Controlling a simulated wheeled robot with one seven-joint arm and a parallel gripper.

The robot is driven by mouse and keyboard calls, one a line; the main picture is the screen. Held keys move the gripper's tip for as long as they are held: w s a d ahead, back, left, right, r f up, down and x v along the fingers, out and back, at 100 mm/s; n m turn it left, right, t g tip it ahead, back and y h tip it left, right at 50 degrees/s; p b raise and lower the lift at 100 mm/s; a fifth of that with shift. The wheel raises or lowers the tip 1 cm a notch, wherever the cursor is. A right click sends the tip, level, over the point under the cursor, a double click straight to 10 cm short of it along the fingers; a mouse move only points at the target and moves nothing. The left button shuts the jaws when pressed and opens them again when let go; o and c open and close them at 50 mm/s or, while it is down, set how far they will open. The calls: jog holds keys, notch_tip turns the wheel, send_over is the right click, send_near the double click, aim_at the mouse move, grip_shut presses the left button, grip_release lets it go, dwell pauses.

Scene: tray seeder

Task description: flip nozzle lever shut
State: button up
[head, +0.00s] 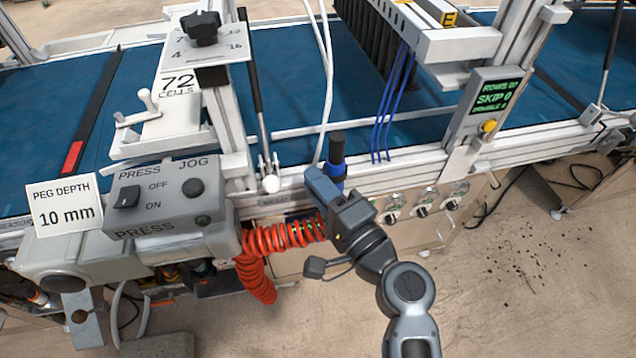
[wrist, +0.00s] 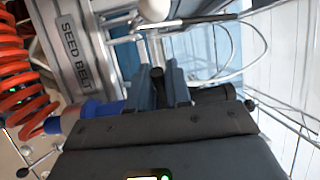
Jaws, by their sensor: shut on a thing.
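The nozzle (head: 337,150) stands upright at the front rail of the machine, with a black end and a blue collar; an orange coiled hose (head: 290,235) runs close below it. In the wrist view the nozzle (wrist: 108,108) lies across behind my gripper, blue at left and black at right. My gripper (head: 320,185) is at the nozzle, its blue-grey fingers close together. In the wrist view my gripper (wrist: 161,82) is shut on a small black piece between the fingers, which looks like the lever (wrist: 157,77). The lever is hidden in the head view, so its angle is unclear.
The press and jog control box (head: 165,197) is left of my gripper. Round dials (head: 422,207) line the front panel at right. A white-knobbed rod (head: 270,183) stands close at left. The SEED BELT plate (wrist: 75,45) is near in the wrist view.

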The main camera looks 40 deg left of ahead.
grip_shut()
jog(key=shift+a+f+m+t+h+b, duration=0.1)
jog(key=shift+a+m+t+h+b, duration=0.2)
jog(key=shift+m+t, duration=0.3)
jog(key=shift+m+t+h, duration=0.3)
jog(key=shift+t, duration=0.4)
jog(key=shift+a, duration=0.1)
jog(key=o, duration=0.6)
grip_release()
